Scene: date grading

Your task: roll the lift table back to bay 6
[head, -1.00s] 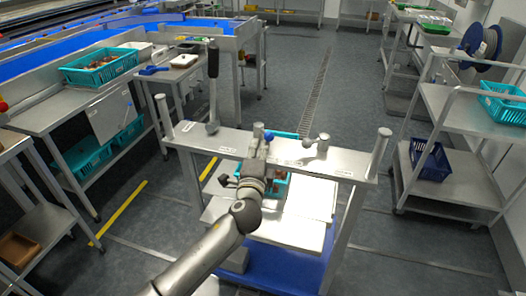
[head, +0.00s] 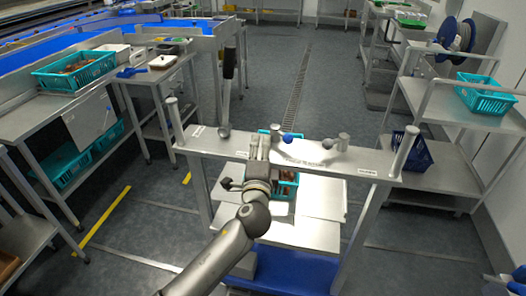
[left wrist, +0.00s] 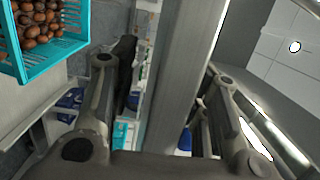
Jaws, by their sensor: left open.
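The lift table (head: 333,168) stands in front of me, with a grey cross bar on two posts, pale top plates and a blue base (head: 285,268). A teal basket (head: 283,190) sits on it, partly hidden by my left arm. My left gripper (head: 258,150) is at the cross bar, left of its middle and left of a blue knob (head: 287,137). In the left wrist view my left gripper (left wrist: 163,75) is open, and a grey bar (left wrist: 185,75) runs between its fingers. I cannot tell if they touch it. My right gripper is out of view.
A black-handled lever (head: 227,85) rises at the bar's left. A bench with a teal basket (head: 75,80) stands left. A shelf trolley (head: 455,115) with a blue crate (head: 412,158) is close on the right. Yellow floor lines (head: 105,220) lie left. The aisle behind is clear.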

